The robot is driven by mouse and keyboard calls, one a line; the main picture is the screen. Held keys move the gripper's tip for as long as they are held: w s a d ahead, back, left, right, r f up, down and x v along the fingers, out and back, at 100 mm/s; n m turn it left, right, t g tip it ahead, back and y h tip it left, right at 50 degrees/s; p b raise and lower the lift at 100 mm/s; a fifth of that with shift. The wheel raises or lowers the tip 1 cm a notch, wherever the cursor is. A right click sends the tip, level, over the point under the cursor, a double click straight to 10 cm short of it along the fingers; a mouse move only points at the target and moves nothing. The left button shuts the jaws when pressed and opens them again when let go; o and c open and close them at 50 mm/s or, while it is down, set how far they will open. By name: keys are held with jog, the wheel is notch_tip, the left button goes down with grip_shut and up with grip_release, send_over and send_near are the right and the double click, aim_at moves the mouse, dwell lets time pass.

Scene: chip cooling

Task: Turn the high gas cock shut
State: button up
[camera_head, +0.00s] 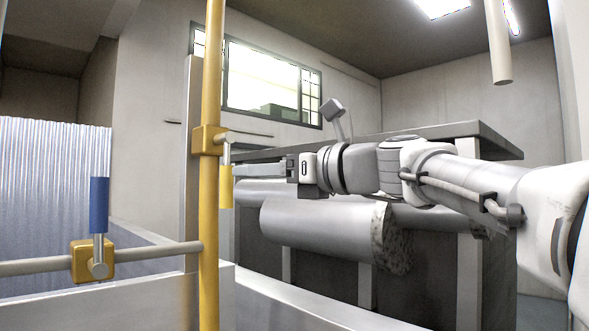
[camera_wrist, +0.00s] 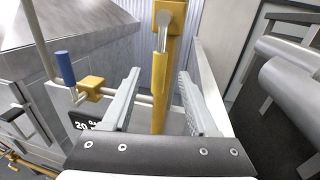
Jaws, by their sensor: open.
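The high gas cock (camera_head: 207,140) is a yellow block on the vertical yellow pipe (camera_head: 209,255). Its yellow-sleeved lever (camera_head: 226,193) hangs straight down on a grey stem, along the pipe. In the wrist view the cock body (camera_wrist: 170,14) is at the top and the lever (camera_wrist: 159,75) hangs in the middle. My gripper (camera_head: 237,170) reaches in from the right at lever height. In the wrist view my gripper (camera_wrist: 160,74) is open, with one finger on each side of the lever and gaps to both.
A lower cock (camera_head: 88,260) with an upright blue lever (camera_head: 99,205) sits on the horizontal pipe (camera_head: 35,266) at left. A grey wall ledge (camera_head: 110,310) runs in front. Large grey rolls (camera_head: 315,225) lie under a dark bench (camera_head: 440,132) behind my arm.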

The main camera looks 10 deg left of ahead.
aim_at(227, 173)
jog(key=p+x, duration=0.1)
jog(key=x, duration=0.7)
grip_shut()
dwell(1.3)
